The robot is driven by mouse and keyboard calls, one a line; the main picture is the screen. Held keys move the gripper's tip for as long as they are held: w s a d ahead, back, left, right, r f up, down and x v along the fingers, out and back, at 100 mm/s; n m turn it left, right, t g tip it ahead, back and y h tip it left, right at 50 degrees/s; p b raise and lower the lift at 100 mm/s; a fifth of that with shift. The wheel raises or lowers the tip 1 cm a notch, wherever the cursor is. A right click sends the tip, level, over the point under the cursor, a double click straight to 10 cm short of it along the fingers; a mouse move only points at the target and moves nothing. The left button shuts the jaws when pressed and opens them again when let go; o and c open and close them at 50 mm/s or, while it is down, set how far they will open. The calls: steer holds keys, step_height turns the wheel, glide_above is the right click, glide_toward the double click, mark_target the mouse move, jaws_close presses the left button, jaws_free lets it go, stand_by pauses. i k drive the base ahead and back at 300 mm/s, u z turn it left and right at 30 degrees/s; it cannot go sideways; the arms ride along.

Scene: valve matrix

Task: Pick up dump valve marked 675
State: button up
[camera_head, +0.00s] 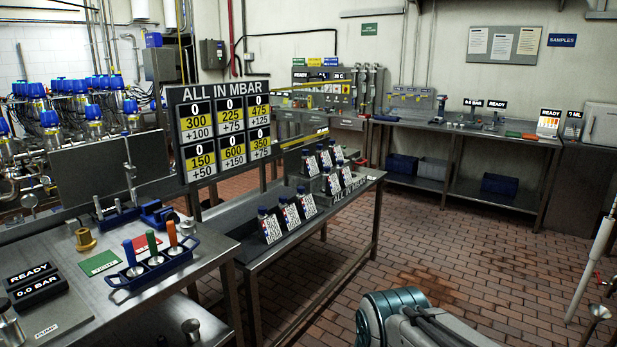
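I cannot read the marking 675 anywhere, so I cannot tell which thing is the dump valve. Small blue-topped units with white printed cards stand in two groups on the middle bench, a near group (290,214) and a far group (332,183); their print is too small to read. A blue caddy (122,281) on the near left bench holds three pieces with blue, green and orange handles. The board headed ALL IN MBAR (222,128) shows 300, 225, 475, 150, 600 and 350. A teal and grey part of mine shows at the bottom; my gripper is not in view.
The near left bench (205,262) carries a brass fitting (85,239), a green card (100,262) and black READY readouts (35,284). The middle bench (340,210) stands behind it. A long bench (500,137) runs along the back wall. Brick floor (450,230) is open on the right.

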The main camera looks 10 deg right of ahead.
mark_target(269, 230)
steer(key=i, duration=2.15)
steer(key=u, duration=0.75)
steer(key=i, duration=0.3)
